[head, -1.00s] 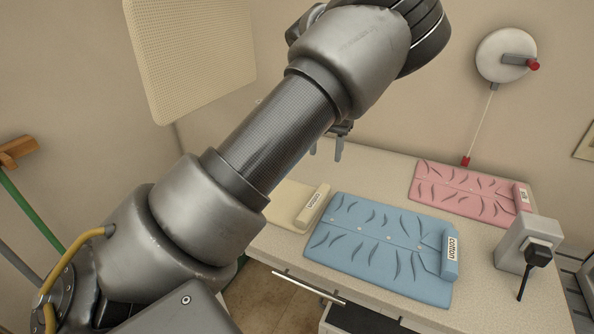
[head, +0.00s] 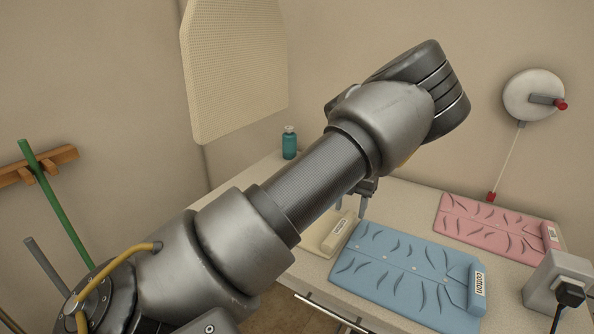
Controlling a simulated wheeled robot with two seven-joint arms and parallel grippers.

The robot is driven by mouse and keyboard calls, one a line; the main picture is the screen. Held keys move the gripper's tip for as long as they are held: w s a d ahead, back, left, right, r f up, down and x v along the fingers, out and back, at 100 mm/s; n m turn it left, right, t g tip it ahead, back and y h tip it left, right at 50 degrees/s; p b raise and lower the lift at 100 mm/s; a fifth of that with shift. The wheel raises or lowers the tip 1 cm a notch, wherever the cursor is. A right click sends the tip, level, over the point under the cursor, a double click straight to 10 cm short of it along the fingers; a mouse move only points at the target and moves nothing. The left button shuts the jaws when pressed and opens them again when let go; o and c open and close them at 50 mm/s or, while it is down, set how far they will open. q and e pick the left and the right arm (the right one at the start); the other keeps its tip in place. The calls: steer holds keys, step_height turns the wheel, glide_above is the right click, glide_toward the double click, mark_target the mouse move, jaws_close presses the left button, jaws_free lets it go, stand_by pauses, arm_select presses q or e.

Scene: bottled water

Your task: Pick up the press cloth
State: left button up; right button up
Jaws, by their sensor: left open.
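Three folded cloth-like pieces lie on the pale tabletop (head: 262,185); I cannot tell for sure which one is the press cloth. A cream piece (head: 318,238) with a label is at the left, partly hidden by my left arm. A blue piece (head: 400,270) with dark leaf-shaped marks and a label reading "cotton" is in the middle. A pink piece (head: 492,226) with similar marks lies at the back right. My left gripper (head: 364,206) points down near the far left corner of the blue piece, open and partly hidden behind my arm. My right gripper is out of view.
A teal bottle (head: 289,145) stands at the table's back left. A grey-white box (head: 562,278) with a black plug is at the right. A wall reel (head: 533,95) hangs a cord down behind the pink piece. A green-handled broom (head: 62,205) stands far left.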

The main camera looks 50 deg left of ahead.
arm_select(q)
step_height(320, 180, down, 2)
steer(key=shift+s, duration=0.1)
jaws_close()
stand_by(0.4)
